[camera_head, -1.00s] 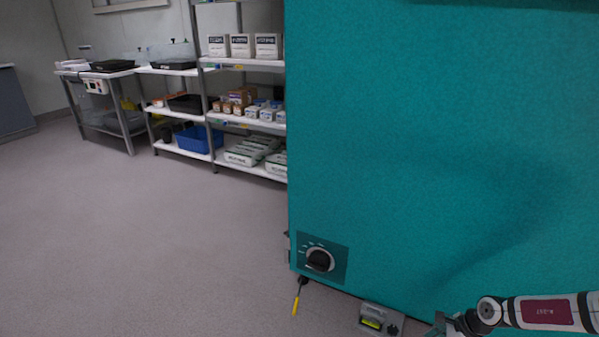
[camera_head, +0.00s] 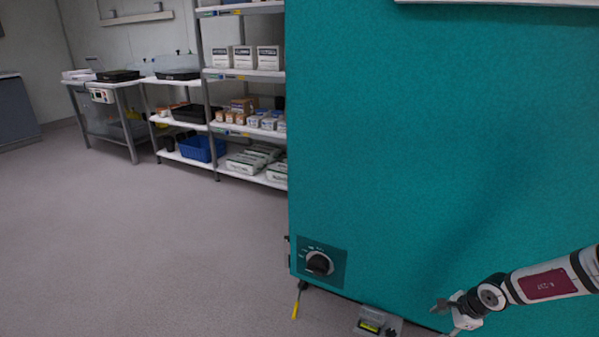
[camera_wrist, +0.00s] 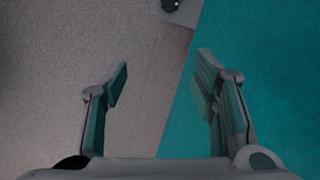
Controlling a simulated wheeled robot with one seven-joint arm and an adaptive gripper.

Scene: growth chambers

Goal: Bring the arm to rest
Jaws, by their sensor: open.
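My gripper (camera_head: 446,318) is at the lower right of the head view, in front of the lower part of a large teal cabinet (camera_head: 420,150). In the wrist view my gripper (camera_wrist: 163,82) shows its two fingers spread wide with nothing between them. Grey floor lies beyond the left finger and the teal cabinet face beyond the right one. My arm reaches in from the right edge of the head view.
A black dial (camera_head: 318,263) is on the cabinet's lower left. A grey device (camera_head: 376,322) and a yellow-handled tool (camera_head: 297,302) are low by the cabinet. Shelving (camera_head: 245,128) with boxes and a blue bin (camera_head: 202,147) stands behind. The floor (camera_head: 140,240) at left is clear.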

